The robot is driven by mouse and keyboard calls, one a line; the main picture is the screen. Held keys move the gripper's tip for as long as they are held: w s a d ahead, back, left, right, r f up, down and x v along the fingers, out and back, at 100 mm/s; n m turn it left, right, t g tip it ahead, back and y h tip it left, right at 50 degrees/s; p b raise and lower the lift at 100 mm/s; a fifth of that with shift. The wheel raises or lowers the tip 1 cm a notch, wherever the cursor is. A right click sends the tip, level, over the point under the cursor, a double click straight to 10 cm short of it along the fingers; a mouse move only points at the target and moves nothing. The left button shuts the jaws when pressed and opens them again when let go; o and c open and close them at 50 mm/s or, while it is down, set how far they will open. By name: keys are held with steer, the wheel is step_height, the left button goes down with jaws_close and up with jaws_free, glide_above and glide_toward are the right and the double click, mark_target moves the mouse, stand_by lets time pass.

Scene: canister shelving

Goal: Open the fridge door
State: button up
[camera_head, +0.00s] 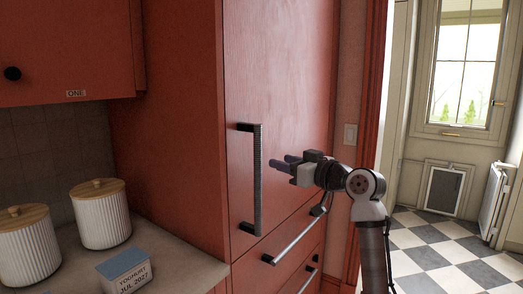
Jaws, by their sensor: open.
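The fridge door (290,75) is a tall red wood-grain panel, and it looks closed, flush with the red cabinet around it. Its long dark vertical handle (257,180) is on the door's left side. My gripper (286,164) is open and empty in front of the door, to the right of the handle, with its fingers pointing left toward it. A gap shows between the fingertips and the handle, so they do not touch. How far the gripper stands from the door surface is hard to tell.
Drawers with slanting bar handles (294,240) lie below the door. A counter (180,262) at left holds two ribbed white canisters (101,222) and a yoghurt box (125,270). A doorway at right opens onto a checkered floor (440,255).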

mark_target(261, 154)
steer(key=p+x, duration=0.3)
steer(key=x, duration=0.6)
steer(key=shift+w+a+r, duration=0.1)
steer(key=shift+w+a, duration=0.1)
steer(key=shift+w, duration=0.1)
steer(key=shift+w+a+p, duration=0.3)
steer(key=shift+w+a, duration=0.05)
jaws_close()
